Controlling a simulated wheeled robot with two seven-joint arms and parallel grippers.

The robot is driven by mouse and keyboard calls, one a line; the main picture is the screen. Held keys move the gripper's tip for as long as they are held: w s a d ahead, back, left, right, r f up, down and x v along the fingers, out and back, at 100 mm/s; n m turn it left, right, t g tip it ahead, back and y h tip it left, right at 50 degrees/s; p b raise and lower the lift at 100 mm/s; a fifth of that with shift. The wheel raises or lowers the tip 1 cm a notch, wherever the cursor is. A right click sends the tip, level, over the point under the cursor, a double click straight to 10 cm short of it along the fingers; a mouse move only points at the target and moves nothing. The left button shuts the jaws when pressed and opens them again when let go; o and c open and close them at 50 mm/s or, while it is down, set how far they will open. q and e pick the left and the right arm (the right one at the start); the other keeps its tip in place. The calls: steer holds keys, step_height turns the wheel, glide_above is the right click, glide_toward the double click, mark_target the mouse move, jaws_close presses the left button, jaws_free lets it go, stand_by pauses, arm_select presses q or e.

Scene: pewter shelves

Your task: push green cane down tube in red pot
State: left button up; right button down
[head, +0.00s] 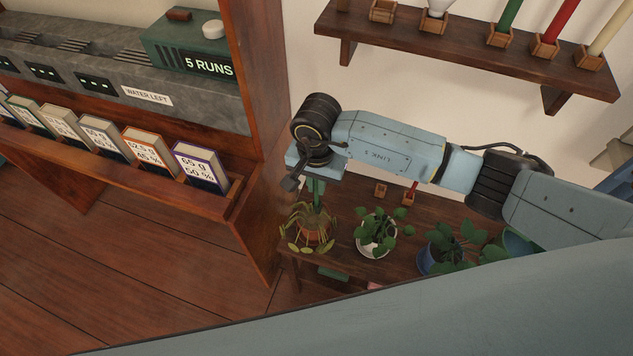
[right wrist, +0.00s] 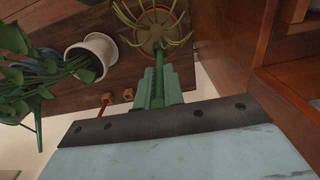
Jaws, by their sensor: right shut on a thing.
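My right gripper (head: 316,184) is shut on the green cane (head: 318,199), directly over the red pot (head: 316,237). The pot is terracotta-coloured and holds a drooping, yellowish plant. In the right wrist view, the green fingers (right wrist: 158,88) grip the cane (right wrist: 159,62), whose far end reaches the pot (right wrist: 152,40) near its middle. The tube cannot be made out clearly, so I cannot tell how deep the cane sits. My left gripper is not in view.
A white pot (head: 366,247) and a blue pot (head: 425,261) with leafy plants stand to the right. Small wooden holders (head: 380,190) sit behind them. A wall shelf (head: 410,27) holds coloured canes. A wooden cabinet panel (head: 255,228) rises close on the left.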

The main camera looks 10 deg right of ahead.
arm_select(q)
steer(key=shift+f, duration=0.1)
arm_select(e)
steer(key=shift+w+f, duration=0.1)
steer(key=c, duration=1.5)
jaws_free()
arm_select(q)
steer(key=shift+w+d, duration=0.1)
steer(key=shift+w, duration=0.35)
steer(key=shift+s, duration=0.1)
